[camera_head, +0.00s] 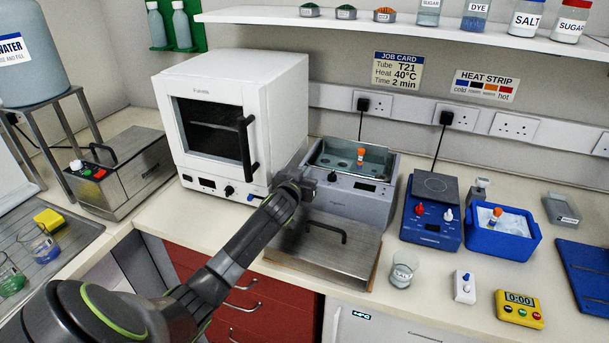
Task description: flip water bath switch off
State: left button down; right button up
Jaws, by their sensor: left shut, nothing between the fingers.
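The water bath (371,208) is a grey box at the back middle of the bench, with an open basin of water. An orange-capped tube (361,156) stands in the basin. Its front panel shows a dark display and a small dark knob (333,177). I cannot make out the power switch; my gripper covers the panel's left end. My left gripper (305,184) is shut and empty at the front left corner of the bath, close to the panel; whether it touches cannot be told. My right gripper is not in view.
A metal lid (345,262) with a black handle lies in front of the bath, under my left arm. A white oven (232,120) stands close on the left. A blue stirrer hotplate (431,226) and a blue ice tray (502,246) stand right. A beaker (403,269) is nearer the front.

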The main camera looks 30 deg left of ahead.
pick_arm(q)
jog(key=shift+w+a+r+p, duration=0.1)
jog(key=shift+w+r+p, duration=0.1)
jog(key=shift+r+p, duration=0.85)
jog(key=shift+w+r+p, duration=0.15)
jog(key=shift+r+p, duration=0.6)
jog(key=shift+r, duration=0.5)
jog(key=r+b+v, duration=0.1)
jog(key=b+v, duration=0.1)
jog(key=v, duration=0.7)
jog(key=shift+s+r+b, duration=0.3)
jog(key=shift+r+b, duration=0.05)
jog(key=shift+r, duration=0.1)
